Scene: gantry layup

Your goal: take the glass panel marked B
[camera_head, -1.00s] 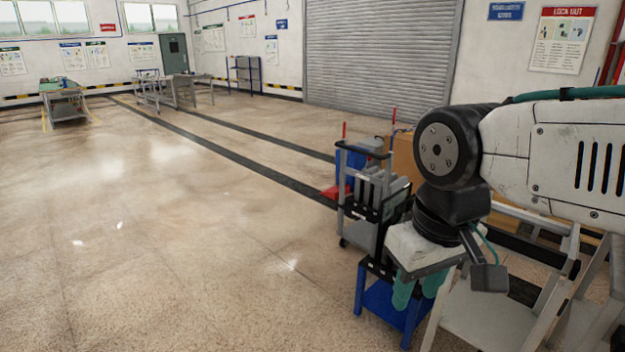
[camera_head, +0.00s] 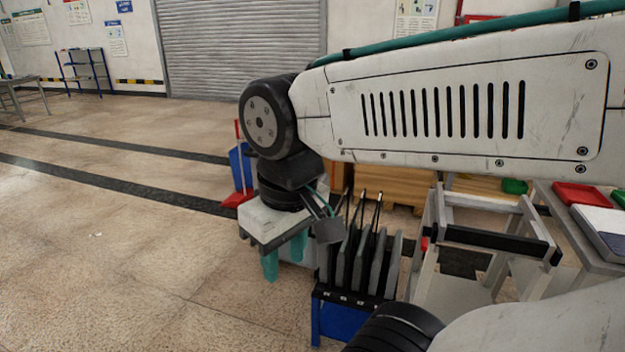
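My gripper (camera_head: 285,257) hangs from my arm near the middle of the view, with its two teal fingers pointing down. The fingers stand apart and nothing shows between them. Just to its right, several upright grey panels (camera_head: 378,262) stand side by side in a black slotted rack (camera_head: 352,300) on a blue base. Small pale labels show along the rack's front edge, but they are too small to read. I cannot tell which panel, if any, is marked B. My gripper's housing and camera part overlap the left side of the panels.
A grey frame stand (camera_head: 480,236) with a black bar is right of the rack. A table at the far right holds a red tray (camera_head: 580,195). The floor at left is clear.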

